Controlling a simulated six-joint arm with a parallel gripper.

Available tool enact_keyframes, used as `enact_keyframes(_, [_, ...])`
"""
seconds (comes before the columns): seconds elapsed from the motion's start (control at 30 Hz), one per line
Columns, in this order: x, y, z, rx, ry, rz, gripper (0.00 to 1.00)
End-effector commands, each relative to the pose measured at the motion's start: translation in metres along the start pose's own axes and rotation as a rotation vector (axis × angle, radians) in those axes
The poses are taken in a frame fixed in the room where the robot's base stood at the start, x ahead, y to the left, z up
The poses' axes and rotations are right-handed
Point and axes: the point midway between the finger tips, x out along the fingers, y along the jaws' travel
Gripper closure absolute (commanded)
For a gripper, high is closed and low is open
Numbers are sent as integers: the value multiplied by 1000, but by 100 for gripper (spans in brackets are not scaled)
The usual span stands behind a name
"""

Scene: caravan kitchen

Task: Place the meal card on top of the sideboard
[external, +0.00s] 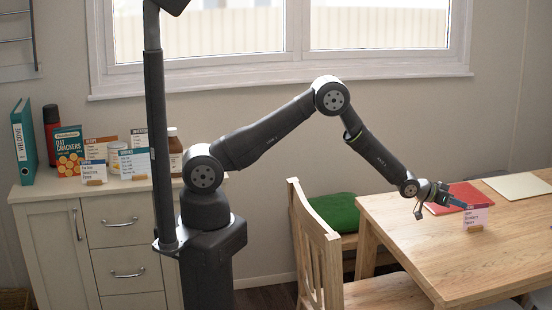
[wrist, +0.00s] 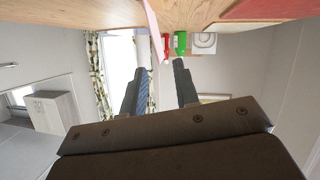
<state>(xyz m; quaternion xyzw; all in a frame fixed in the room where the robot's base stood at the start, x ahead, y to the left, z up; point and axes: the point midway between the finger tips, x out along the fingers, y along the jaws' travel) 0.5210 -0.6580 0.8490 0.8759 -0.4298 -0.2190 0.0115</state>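The meal card (external: 474,216), pink with a dark header and lines of text, stands upright in a small wooden holder on the wooden table. In the wrist view a pink edge (wrist: 155,25), seemingly the card nearly edge-on, lies beyond the fingertips. My gripper (external: 441,208) is open and empty, just left of the card, with one finger reaching towards its top edge. Both fingers also show apart in the wrist view (wrist: 161,66). Whether a finger touches the card cannot be told. The cream sideboard (external: 124,207) stands at the left, its top partly hidden by my arm.
A red folder (external: 457,198) and cream mat (external: 518,186) lie on the table (external: 400,222). A chair (external: 315,245) stands alongside.

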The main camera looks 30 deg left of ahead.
Motion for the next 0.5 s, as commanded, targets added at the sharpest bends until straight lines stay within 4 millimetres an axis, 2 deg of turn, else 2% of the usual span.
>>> enact_keyframes(0.13, [20,0,0,0,1,0,72])
enact_keyframes(0.5, [43,0,2,1,0,0,72])
